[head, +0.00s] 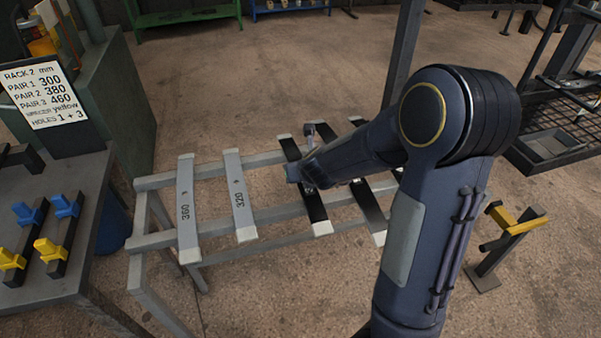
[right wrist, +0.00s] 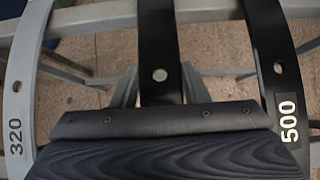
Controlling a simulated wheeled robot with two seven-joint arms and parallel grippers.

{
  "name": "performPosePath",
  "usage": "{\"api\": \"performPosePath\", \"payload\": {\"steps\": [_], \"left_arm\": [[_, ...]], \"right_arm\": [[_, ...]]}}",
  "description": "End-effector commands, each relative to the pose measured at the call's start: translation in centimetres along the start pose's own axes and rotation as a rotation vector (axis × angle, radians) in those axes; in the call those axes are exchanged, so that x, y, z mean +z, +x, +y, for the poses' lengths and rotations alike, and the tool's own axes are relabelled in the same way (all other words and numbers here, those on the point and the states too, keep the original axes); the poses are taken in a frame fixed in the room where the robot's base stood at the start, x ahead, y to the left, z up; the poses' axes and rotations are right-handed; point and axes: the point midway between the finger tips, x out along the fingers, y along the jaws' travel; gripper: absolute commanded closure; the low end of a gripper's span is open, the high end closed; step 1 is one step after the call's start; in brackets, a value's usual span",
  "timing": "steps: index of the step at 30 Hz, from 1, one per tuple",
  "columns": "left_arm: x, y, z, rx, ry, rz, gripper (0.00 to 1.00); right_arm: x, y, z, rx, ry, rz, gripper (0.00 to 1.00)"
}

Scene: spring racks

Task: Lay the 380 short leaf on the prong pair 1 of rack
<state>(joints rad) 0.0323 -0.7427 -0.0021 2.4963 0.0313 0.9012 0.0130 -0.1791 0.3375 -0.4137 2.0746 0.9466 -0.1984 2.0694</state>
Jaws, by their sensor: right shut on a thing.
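A black leaf (head: 317,210) with pale ends lies across the two rails of a grey stand (head: 270,212). My right gripper (head: 303,180) is over its middle and shut on it; the arm hides part of the leaf. In the right wrist view the fingers (right wrist: 158,88) stand on either side of this black leaf (right wrist: 160,35), which has a round hole. Its number is hidden, so I cannot tell whether it is the 380 leaf. No prong pair can be made out clearly. My left gripper is not in view.
Grey leaves 360 (head: 187,200) and 320 (head: 240,185) lie left of the held leaf. Black leaf 500 (right wrist: 268,50) lies close on its right. A table (head: 60,265) with blue and yellow pieces and a rack sign (head: 40,95) stands at left.

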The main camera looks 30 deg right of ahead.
Motion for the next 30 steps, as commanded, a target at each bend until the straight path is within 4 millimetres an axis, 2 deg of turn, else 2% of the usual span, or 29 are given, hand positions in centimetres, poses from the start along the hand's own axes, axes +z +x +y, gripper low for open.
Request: {"api": "performPosePath", "payload": {"steps": [1, 4, 16, 30], "left_arm": [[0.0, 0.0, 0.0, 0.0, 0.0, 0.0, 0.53], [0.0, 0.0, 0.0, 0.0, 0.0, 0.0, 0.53], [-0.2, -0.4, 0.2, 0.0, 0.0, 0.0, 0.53], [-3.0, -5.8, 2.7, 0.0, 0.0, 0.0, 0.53]], "right_arm": [[0.0, 0.0, 0.0, 0.0, 0.0, 0.0, 0.89], [0.0, 0.0, 0.0, 0.0, 0.0, 0.0, 1.0], [0.6, -0.5, 0.0, 0.0, 0.0, -0.005, 1.0], [6.0, -5.9, 0.1, 0.001, 0.0, -0.005, 1.0]]}}
